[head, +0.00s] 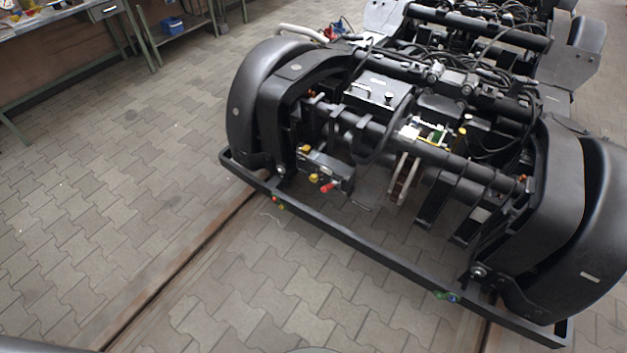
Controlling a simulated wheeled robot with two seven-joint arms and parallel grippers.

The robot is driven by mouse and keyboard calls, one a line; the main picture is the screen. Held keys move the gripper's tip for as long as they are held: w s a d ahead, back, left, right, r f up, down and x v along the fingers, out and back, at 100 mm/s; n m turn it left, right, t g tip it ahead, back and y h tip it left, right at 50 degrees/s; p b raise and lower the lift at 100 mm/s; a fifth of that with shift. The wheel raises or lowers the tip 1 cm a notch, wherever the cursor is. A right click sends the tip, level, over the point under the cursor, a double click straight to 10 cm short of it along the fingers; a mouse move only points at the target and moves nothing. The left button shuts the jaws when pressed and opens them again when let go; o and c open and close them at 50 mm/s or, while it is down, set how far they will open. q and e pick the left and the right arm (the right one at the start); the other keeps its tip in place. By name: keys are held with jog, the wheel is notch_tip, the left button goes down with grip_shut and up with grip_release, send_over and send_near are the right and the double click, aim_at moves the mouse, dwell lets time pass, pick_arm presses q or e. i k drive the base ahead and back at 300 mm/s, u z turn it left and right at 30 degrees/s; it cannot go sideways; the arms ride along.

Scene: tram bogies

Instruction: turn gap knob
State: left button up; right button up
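A black tram bogie (395,135) stands on the paving at the right in the head view. A small grey box (325,168) on its left front carries a yellow knob (313,177), a red knob (327,188) and another yellow piece (306,149). I cannot tell which of these is the gap knob. Neither of my grippers is in view.
Rails (185,265) run along the paved floor (90,205) to the bogie. A workbench (50,20) and a blue box (172,26) on a low table stand at the back left. The paving left of the bogie is clear.

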aim_at(314, 178)
jog(key=u, duration=0.8)
jog(key=i, duration=0.45)
jog(key=z, duration=0.85)
